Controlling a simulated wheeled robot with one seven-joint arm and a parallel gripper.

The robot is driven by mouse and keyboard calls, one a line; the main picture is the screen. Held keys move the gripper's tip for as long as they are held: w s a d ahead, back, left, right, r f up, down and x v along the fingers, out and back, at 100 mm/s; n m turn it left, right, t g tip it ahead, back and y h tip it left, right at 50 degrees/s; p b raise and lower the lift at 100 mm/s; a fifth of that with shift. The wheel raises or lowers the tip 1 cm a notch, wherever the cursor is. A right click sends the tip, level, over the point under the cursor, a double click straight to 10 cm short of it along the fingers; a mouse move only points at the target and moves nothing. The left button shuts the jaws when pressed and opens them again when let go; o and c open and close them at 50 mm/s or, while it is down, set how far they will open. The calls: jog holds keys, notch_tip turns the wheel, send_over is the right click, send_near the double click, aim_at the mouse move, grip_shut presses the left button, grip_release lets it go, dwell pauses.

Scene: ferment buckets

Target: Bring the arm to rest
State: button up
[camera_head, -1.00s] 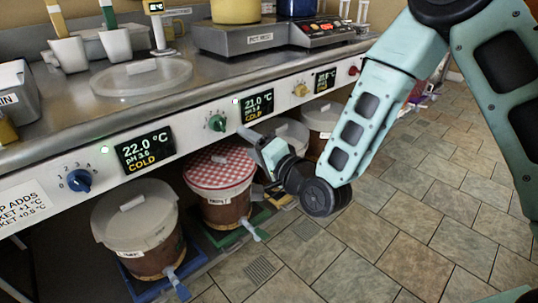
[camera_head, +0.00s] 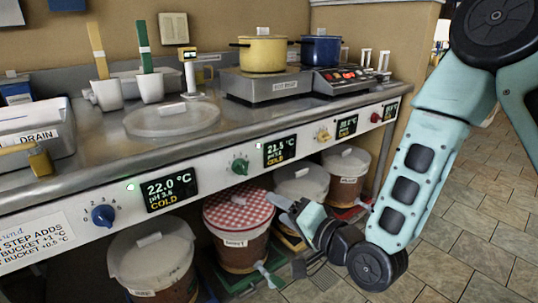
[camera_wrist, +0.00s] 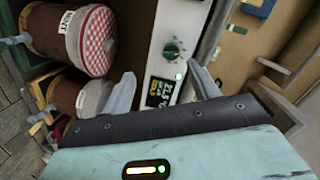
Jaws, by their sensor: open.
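My gripper (camera_head: 277,205) is in front of the counter's underside, beside the bucket with the red checked cover (camera_head: 238,212). In the wrist view, its two grey fingers stand wide apart with nothing between them (camera_wrist: 162,90). Through the gap I see the control panel with a green knob (camera_wrist: 172,49) and a display (camera_wrist: 160,92). The arm reaches down from the upper right of the head view, bent at the elbow. The fingers look apart from the panel and buckets, though the exact clearance is hard to tell.
A pale-lidded bucket (camera_head: 152,262) stands front left; two more lidded buckets (camera_head: 302,182) (camera_head: 346,163) stand farther along under the counter. A yellow pot (camera_head: 263,54) and blue pot (camera_head: 321,50) sit above. A clear lid (camera_head: 172,119) lies on the counter. Tiled floor (camera_head: 450,225) at right is open.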

jog(key=s+d+r+n+g+h, duration=0.1)
jog(key=s+d+n+g+h, duration=0.2)
jog(key=s, duration=0.5)
jog(key=s+d+r+n+g+h, duration=0.1)
jog(key=s+d+n+g+h, duration=0.15)
jog(key=s+n+g, duration=0.35)
jog(key=s+d+r+n+g+h, duration=0.15)
jog(key=s+n+g+h, duration=0.25)
jog(key=s, duration=0.5)
notch_tip(320, 180, up, 22)
jog(key=s+p, duration=0.1)
jog(key=p, duration=2.1)
jog(key=shift+d+r+p, duration=0.15)
jog(key=shift+d+p, duration=0.25)
jog(key=shift+d, duration=0.05)
dwell(2.1)
